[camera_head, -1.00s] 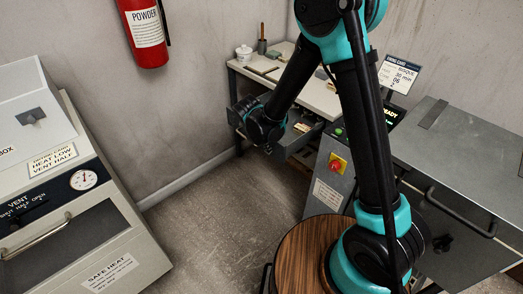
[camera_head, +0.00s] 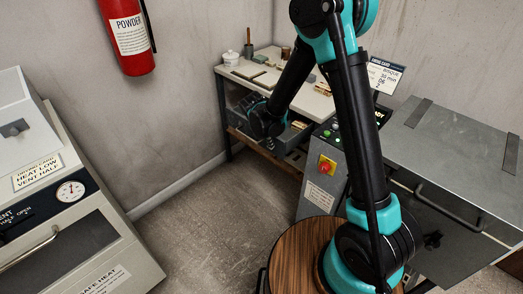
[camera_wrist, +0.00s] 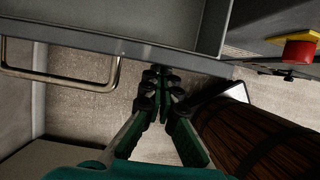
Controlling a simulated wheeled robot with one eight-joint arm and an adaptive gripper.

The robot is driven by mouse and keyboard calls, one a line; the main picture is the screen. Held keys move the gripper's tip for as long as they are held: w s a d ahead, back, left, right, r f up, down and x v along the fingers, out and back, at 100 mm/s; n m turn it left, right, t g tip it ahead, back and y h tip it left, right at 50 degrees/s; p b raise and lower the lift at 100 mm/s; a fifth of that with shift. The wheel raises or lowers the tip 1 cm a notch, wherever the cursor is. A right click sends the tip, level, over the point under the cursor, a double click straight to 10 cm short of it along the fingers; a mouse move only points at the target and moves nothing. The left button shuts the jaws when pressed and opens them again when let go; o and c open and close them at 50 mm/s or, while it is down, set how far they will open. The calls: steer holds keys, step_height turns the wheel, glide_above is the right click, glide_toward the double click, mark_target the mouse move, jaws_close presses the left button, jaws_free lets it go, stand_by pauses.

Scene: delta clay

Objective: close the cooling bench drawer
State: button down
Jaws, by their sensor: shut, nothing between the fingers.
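The cooling bench (camera_head: 232,73) stands against the back wall in the head view. Its grey drawer (camera_head: 296,137) is partly open below the top, and my forearm and wrist hide much of it. In the wrist view the drawer's grey front edge (camera_wrist: 130,47) crosses the top, with its open inside above and a metal bar handle (camera_wrist: 60,80) to the left. My gripper (camera_wrist: 160,72) is shut and empty, its fingertips close by the front edge, right of the handle. I cannot tell whether they touch. In the head view my gripper (camera_head: 270,142) is mostly hidden by my wrist.
A grey control box with a red button (camera_head: 325,166) and a large grey lidded unit (camera_head: 445,150) stand right of the drawer. A pale cabinet with a dial (camera_head: 70,191) is at left. Bare floor (camera_head: 205,220) lies between. A pot (camera_head: 230,58) and other small items stand on the bench.

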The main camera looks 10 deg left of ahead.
mark_target(301, 126)
steer(key=w+d, duration=0.4)
steer(key=w, duration=0.1)
steer(key=w+d, duration=0.4)
steer(key=w, duration=0.2)
steer(key=w+d, duration=0.4)
steer(key=w, duration=0.1)
steer(key=shift+w, duration=0.3)
